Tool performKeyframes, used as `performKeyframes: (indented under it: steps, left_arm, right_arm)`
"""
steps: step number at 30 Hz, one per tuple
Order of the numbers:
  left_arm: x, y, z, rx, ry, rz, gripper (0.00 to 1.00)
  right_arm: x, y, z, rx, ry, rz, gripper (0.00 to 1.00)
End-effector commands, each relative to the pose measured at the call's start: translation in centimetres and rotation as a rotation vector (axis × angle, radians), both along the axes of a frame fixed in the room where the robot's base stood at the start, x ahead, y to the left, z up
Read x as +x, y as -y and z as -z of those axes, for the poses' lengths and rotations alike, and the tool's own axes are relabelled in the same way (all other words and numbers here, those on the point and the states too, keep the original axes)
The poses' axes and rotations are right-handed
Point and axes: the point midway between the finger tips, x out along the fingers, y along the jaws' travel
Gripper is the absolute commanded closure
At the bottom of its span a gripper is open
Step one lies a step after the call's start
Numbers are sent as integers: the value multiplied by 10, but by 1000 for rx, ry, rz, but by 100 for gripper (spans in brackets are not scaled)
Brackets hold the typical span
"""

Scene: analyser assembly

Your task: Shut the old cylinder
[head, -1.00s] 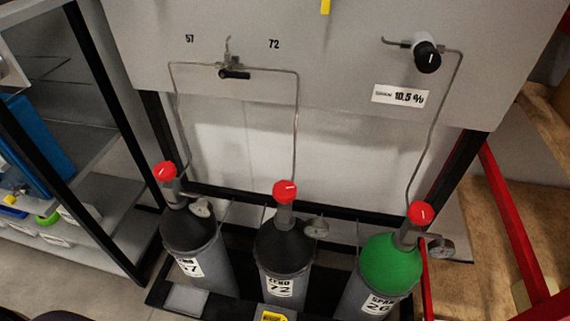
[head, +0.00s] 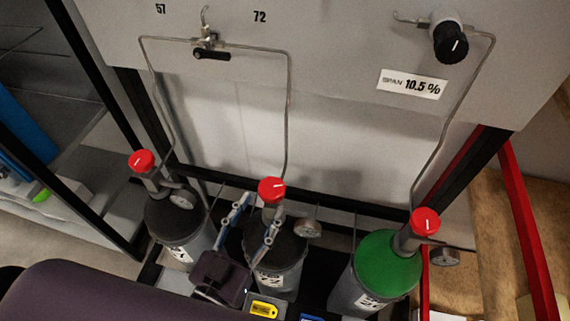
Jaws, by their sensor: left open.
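Three gas cylinders with red valve knobs stand in a row. Black-topped cylinder 57 (head: 172,222) is at left with its red knob (head: 141,161). Black-topped cylinder 72 (head: 287,247) is in the middle with its red knob (head: 271,189). The green-topped cylinder (head: 388,263) is at right with its red knob (head: 426,222). No visible label says which is old. My left gripper (head: 262,206) is open, its fingers spread around the neck of cylinder 72, below the knob. I cannot tell whether they touch it. My right gripper is out of view.
A changeover lever (head: 211,54) joins the thin pipes from 57 and 72 on the panel. A black dial (head: 450,44) sits above a 10.5 % label (head: 413,84). Gauges stick out beside the necks. A yellow tag (head: 265,308) lies in front. A red frame (head: 530,230) stands at right.

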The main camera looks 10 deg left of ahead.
Motion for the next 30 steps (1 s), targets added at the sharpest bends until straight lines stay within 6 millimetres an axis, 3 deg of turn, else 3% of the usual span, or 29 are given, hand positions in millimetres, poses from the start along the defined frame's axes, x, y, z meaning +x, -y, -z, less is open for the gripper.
performKeyframes:
  steps: [18, 24, 30]
  left_arm:
    - [93, 20, -1, 0, 0, 1, 54]
    - [110, 24, 0, 1, -1, 1, 54]
    - [113, 25, 1, 1, -3, 1, 54]
  right_arm:
    - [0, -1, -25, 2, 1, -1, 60]
    - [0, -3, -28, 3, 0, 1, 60]
    - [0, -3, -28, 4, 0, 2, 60]
